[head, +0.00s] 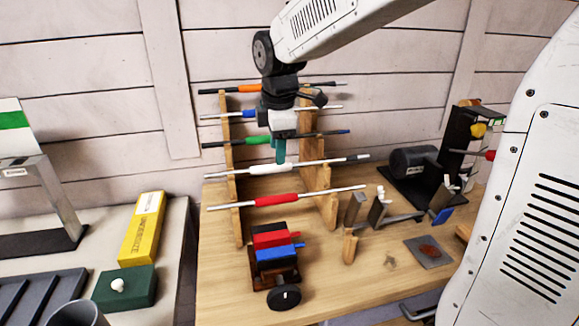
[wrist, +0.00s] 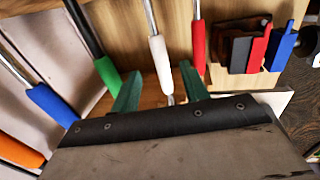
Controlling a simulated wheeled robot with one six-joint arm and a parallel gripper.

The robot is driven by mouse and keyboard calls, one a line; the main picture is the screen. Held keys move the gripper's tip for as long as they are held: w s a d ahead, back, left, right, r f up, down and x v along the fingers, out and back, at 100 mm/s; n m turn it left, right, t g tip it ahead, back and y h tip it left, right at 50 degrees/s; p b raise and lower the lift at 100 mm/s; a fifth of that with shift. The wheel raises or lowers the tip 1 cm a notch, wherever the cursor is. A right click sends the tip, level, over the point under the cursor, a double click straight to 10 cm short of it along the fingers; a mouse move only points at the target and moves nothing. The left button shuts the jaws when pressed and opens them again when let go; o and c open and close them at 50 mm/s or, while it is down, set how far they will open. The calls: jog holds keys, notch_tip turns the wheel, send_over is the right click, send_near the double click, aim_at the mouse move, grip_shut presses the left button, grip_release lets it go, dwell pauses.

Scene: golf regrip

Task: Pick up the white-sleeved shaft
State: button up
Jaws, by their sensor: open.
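The white-sleeved shaft (head: 270,169) lies across the two uprights of a wooden rack, below the green-sleeved shaft and above the red-sleeved one. In the wrist view its white sleeve (wrist: 160,62) runs between my two green fingers. My gripper (head: 280,158) is just above the white sleeve in the head view, fingers pointing down. In the wrist view my gripper (wrist: 160,72) is open, with one finger on each side of the sleeve and a gap showing. Contact with the shaft cannot be told.
The rack (head: 318,182) also holds red (head: 277,199), green (head: 258,140), blue (head: 221,114) and orange-sleeved (head: 249,88) shafts close by. A small block holder with red and blue pieces (head: 276,254) stands in front. A black machine (head: 415,162) stands to the right.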

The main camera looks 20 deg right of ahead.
aim_at(292, 166)
jog(key=f, duration=0.4)
jog(key=shift+w+d+f, duration=0.15)
jog(key=shift+w, duration=0.2)
grip_shut()
